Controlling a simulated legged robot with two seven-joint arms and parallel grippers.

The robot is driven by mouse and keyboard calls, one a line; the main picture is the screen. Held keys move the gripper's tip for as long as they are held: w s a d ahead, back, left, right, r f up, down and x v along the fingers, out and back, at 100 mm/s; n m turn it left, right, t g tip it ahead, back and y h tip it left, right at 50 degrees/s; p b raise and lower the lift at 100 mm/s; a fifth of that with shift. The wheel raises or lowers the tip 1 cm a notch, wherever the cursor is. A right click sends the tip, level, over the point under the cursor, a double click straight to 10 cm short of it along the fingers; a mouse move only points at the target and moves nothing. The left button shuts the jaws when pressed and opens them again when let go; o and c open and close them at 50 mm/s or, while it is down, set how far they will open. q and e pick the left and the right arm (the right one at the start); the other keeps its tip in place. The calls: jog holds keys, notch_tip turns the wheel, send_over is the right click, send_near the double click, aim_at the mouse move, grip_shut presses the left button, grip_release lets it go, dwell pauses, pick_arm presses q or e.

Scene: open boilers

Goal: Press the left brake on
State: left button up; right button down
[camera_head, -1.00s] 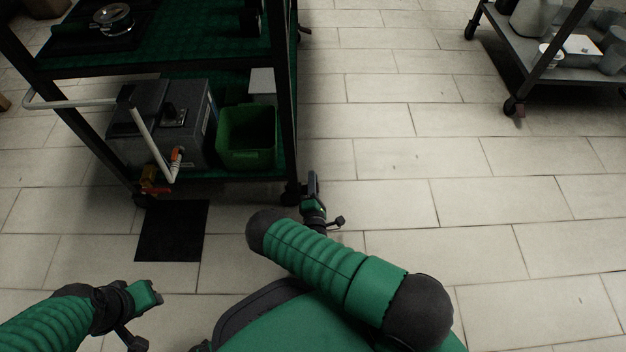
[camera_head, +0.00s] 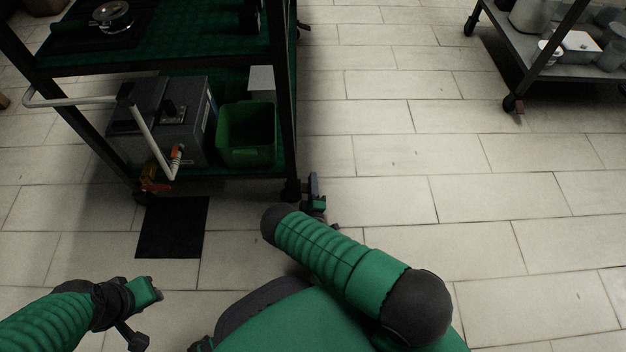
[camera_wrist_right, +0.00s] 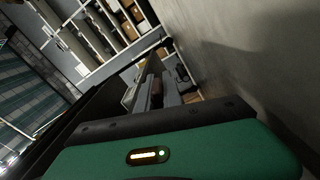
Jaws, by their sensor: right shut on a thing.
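The left front caster (camera_head: 141,196) of the dark cart is at the cart's near left corner. A red and orange part (camera_head: 154,181) shows just above it. The right front caster (camera_head: 290,192) is at the near right corner. My right gripper (camera_head: 313,184) is low beside this right caster, partly hidden behind my own arm. In the right wrist view its fingers (camera_wrist_right: 158,92) are closed around a small reddish-brown part (camera_wrist_right: 157,95), too dark to identify. My left gripper (camera_head: 152,289) is at the lower left, apart from the cart; its jaw opening does not show.
The cart's lower shelf carries a grey box machine (camera_head: 165,115) and a green bin (camera_head: 246,135). A white pipe (camera_head: 75,102) sticks out at the cart's left. A black mat (camera_head: 172,228) lies before the cart. Another cart (camera_head: 560,66) stands upper right. Tiled floor between is clear.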

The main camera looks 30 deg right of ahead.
jog(key=shift+s+d+f+m, duration=0.1)
jog(key=shift+s+f+m, duration=0.1)
jog(key=shift+f+m, duration=0.25)
jog(key=c, duration=1.5)
grip_release()
jog(key=shift+w+r, duration=0.1)
